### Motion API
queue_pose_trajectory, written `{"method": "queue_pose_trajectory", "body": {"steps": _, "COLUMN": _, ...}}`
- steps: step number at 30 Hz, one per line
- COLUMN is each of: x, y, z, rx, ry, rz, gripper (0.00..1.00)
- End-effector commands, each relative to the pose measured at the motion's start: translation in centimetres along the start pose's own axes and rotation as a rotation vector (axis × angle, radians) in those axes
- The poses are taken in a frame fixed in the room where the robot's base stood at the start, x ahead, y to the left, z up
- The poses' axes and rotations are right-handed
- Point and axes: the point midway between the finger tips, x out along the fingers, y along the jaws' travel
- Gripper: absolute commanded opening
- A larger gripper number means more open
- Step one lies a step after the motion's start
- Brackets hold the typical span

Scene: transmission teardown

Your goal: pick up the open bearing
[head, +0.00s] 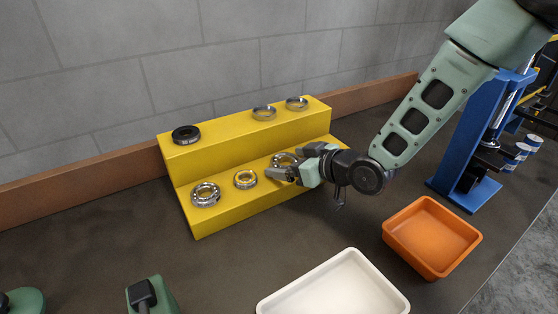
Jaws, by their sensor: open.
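A metal bearing (283,159) sits at the right of the lower step of the yellow two-step stand (215,217). It looks open, without a cover. My gripper (285,164) is open, with its fingers close around this bearing; whether they touch it I cannot tell. Part of the bearing is hidden by the gripper. Two more open-looking bearings are on the same step: a smaller one (245,179) in the middle and a larger one (205,194) at the left. A dark, covered-looking bearing (186,134) is on the upper step.
Two thin rings, one (264,113) beside the other (297,103), lie on the upper step. An orange tray (431,268) and a white tray (283,298) are in front. A blue press (487,140) stands at the right. A wooden rail (75,193) runs behind the stand.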

Motion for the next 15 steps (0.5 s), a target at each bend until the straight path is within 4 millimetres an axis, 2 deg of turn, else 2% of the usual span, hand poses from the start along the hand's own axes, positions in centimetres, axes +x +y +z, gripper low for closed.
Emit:
{"method": "queue_pose_trajectory", "body": {"steps": 2, "x": 0.00, "y": 0.00, "z": -0.03, "rx": 0.000, "ry": 0.000, "rz": 0.000, "gripper": 0.90}}
{"method": "queue_pose_trajectory", "body": {"steps": 8, "x": 0.01, "y": -0.01, "z": -0.04, "rx": 0.000, "ry": 0.000, "rz": 0.000, "gripper": 0.37}}
{"method": "queue_pose_trajectory", "body": {"steps": 9, "x": 0.01, "y": -0.01, "z": -0.05, "rx": 0.000, "ry": 0.000, "rz": 0.000, "gripper": 0.33}}
{"method": "queue_pose_trajectory", "body": {"steps": 15, "x": 0.01, "y": -0.01, "z": -0.16, "rx": -0.001, "ry": 0.002, "rz": 0.000, "gripper": 0.33}}
